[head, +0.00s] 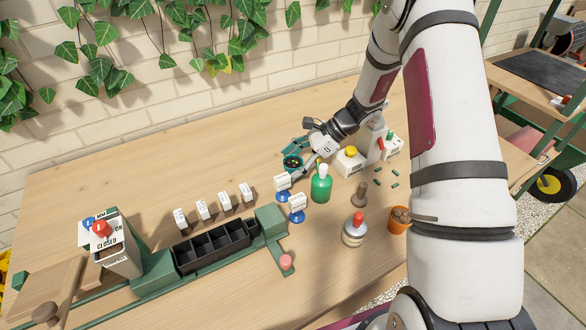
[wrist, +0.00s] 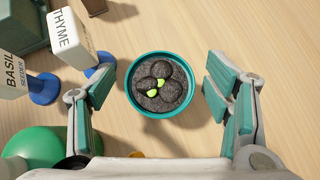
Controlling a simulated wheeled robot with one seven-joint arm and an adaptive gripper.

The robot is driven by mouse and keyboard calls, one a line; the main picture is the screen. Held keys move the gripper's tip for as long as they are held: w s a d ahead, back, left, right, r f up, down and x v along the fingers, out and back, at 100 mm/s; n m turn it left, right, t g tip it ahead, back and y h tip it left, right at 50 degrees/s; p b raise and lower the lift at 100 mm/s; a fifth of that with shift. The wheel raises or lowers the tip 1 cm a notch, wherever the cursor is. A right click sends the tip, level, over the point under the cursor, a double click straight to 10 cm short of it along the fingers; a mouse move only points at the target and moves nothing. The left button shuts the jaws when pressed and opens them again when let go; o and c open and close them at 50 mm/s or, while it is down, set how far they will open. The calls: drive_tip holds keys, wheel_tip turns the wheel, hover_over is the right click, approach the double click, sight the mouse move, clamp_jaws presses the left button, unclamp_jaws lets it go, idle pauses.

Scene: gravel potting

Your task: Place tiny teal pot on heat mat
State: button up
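The tiny teal pot (head: 292,164) stands on the wooden table near its back part. In the wrist view the pot (wrist: 161,115) sits upright between my fingers, holding dark soil, several dark rounded lumps and small green bits. My gripper (head: 298,158) is over the pot from the right. In the wrist view my gripper (wrist: 162,88) is open, with its teal-padded fingers on both sides of the pot and clear gaps of table between. A black flat rectangle (head: 545,72) lies on the bench at the far right; I cannot tell for sure that it is the heat mat.
Close to the left of the gripper are the thyme (wrist: 68,32) and basil (wrist: 14,72) seeders and a green bottle (head: 321,185). A black cell tray (head: 213,250) stands front left. The back left table is clear.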

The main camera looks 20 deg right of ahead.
drive_tip(key=c, duration=1.3)
drive_tip(key=shift+r, duration=0.1)
